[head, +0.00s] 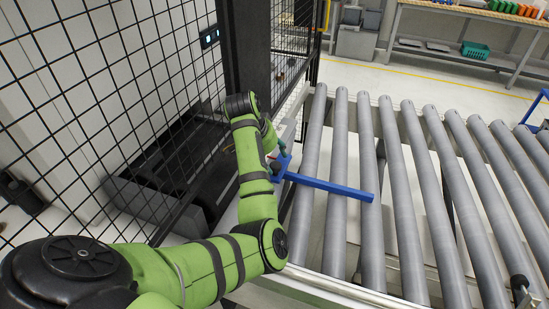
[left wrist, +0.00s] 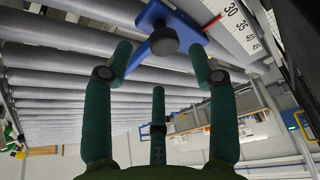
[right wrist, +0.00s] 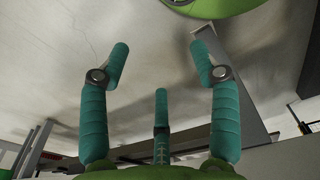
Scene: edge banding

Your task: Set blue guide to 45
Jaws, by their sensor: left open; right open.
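The blue guide (head: 330,187) is a long bar lying across the rollers, with a wider bracket at its left end by the conveyor's edge. In the left wrist view the bracket (left wrist: 190,38) carries a round black knob (left wrist: 164,41). A white scale (left wrist: 238,28) with numbers from 30 upward and a red mark lies beside it; the exact reading cannot be told. My left gripper (left wrist: 160,58) is open, its two upper fingers on either side of the knob; contact cannot be told. It also shows at the bracket in the head view (head: 274,163). My right gripper (right wrist: 160,58) is open and empty.
The roller conveyor (head: 395,190) fills the right of the head view, its rollers bare apart from the guide. A black mesh fence (head: 130,70) and dark post (head: 245,50) stand close to my left arm. A workbench (head: 470,15) stands at the back right.

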